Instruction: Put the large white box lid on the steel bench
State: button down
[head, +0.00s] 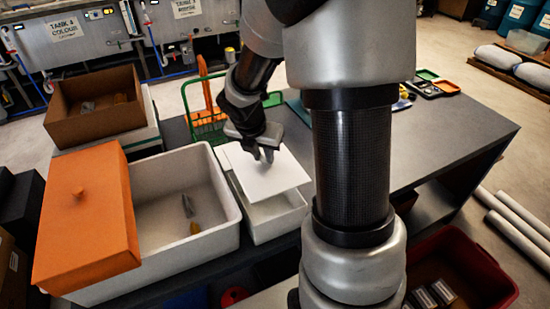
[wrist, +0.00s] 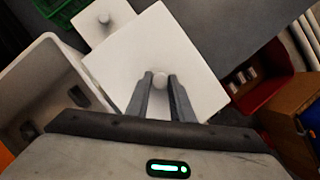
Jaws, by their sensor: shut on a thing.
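The large white box lid (head: 275,180) is a flat square plate with a round knob (wrist: 159,80). My gripper (head: 262,154) is shut on the knob; the wrist view shows a fingertip on either side of it. The lid hangs slightly tilted above a white box (head: 262,232), hiding part of it. A smaller white lid with its own knob (wrist: 103,18) shows past the large lid's far edge in the wrist view. The grey bench top (head: 440,130), which I take for the steel bench, stretches right behind my arm.
A larger white box (head: 175,255) stands left, an orange lid (head: 85,225) lying across its left side. A cardboard box (head: 95,112) and green rack (head: 207,128) stand behind. Black trays (head: 432,85) lie at the bench's far edge. A red bin (head: 460,260) is at lower right.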

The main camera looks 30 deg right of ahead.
jog(key=w+d, duration=0.1)
jog(key=w, duration=0.1)
jog(key=w+d+f+b, duration=0.1)
jog(key=w+d, duration=0.1)
jog(key=w, duration=0.1)
jog(key=w+d+f+b, duration=0.1)
jog(key=w+d, duration=0.1)
jog(key=shift+w+d, duration=0.15)
jog(key=shift+w, duration=0.25)
jog(key=w+d+f+b, duration=0.2)
jog(key=w+d+f, duration=0.25)
jog(key=d, duration=0.55)
jog(key=w+d+f+b, duration=0.25)
jog(key=w+d, duration=0.35)
jog(key=d, duration=0.3)
jog(key=f, duration=0.4)
jog(key=d+f, duration=0.1)
jog(key=f, duration=0.1)
jog(key=shift+s+f+p, duration=0.1)
jog(key=shift+f+p, duration=0.2)
jog(key=shift+p, duration=0.05)
jog(key=shift+f, duration=1.95)
jog(key=shift+f, duration=0.1)
jog(key=shift+f, duration=0.15)
jog(key=c, duration=1.6)
grip_release()
jog(key=shift+o, duration=0.2)
